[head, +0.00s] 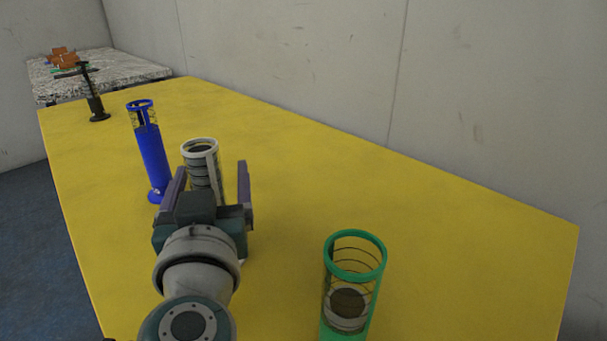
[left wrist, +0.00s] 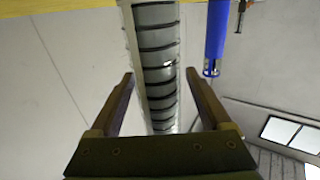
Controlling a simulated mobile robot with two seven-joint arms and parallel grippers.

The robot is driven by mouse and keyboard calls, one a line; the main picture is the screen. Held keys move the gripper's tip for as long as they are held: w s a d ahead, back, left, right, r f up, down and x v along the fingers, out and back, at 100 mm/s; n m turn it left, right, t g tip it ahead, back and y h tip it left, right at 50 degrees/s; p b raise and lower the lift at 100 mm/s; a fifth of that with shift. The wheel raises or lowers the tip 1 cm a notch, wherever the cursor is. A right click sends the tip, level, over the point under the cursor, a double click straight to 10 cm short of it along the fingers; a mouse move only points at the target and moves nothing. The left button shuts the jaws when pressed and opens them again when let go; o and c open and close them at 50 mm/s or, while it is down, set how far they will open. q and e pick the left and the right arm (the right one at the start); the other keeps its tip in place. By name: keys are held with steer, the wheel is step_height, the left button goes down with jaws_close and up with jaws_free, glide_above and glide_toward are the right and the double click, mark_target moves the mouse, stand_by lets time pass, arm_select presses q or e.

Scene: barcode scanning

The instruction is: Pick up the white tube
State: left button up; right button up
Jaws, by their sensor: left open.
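The white tube (head: 201,160) stands on the yellow table in the head view, its lower part hidden behind my gripper. My left gripper (head: 212,178) is open, with one finger to each side of the tube's line. In the left wrist view the white tube (left wrist: 157,62) runs down the middle with its dark bands showing, and the open fingers of the gripper (left wrist: 160,92) lie to its left and right. Gaps show between the tube and both fingers. My right gripper is not in view.
A blue tube (head: 151,155) stands close left of the white tube. A green tube (head: 350,290) stands at the front right. A dark scanner on a stand (head: 95,100) is at the far left of the yellow table (head: 450,240). The table's right side is clear.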

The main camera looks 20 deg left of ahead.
arm_select(q)
steer(key=shift+c, duration=0.3)
jaws_close()
stand_by(0.3)
steer(key=shift+r, duration=0.1)
